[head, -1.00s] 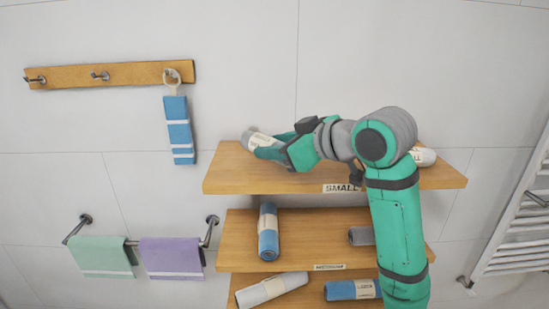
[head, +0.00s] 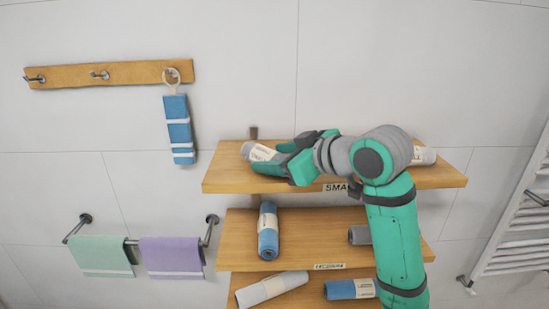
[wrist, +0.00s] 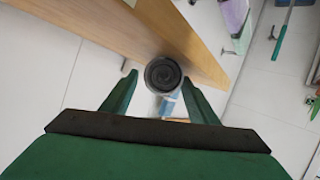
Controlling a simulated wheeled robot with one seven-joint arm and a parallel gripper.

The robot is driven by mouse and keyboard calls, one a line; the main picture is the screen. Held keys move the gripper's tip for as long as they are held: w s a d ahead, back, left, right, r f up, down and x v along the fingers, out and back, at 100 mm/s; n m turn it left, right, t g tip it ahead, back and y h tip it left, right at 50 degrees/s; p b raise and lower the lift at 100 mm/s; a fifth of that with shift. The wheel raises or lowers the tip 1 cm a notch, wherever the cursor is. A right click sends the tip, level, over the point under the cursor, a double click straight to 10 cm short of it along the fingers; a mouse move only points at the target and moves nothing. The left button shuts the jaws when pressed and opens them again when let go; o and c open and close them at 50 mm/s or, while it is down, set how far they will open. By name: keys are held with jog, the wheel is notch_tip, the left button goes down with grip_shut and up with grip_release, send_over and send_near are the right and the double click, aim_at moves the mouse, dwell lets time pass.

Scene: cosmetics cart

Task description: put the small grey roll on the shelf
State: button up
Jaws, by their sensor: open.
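The small grey roll (head: 259,151) with a cream label band lies at the left end of the top shelf (head: 225,180), whose front label reads SMALL. My gripper (head: 284,153) is open just to the right of the roll, level with the shelf top. In the wrist view the roll's dark round end (wrist: 163,75) faces me, centred between the tips of my open fingers (wrist: 160,80). I see gaps between the roll and both fingers there.
Another pale roll (head: 424,155) lies at the top shelf's right end, partly behind my arm. Lower shelves hold a blue roll (head: 268,230), a grey roll (head: 359,235), a white roll (head: 271,289) and another blue roll (head: 351,289). Towels hang on the left wall.

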jog(key=v, duration=1.2)
jog(key=shift+s, duration=0.1)
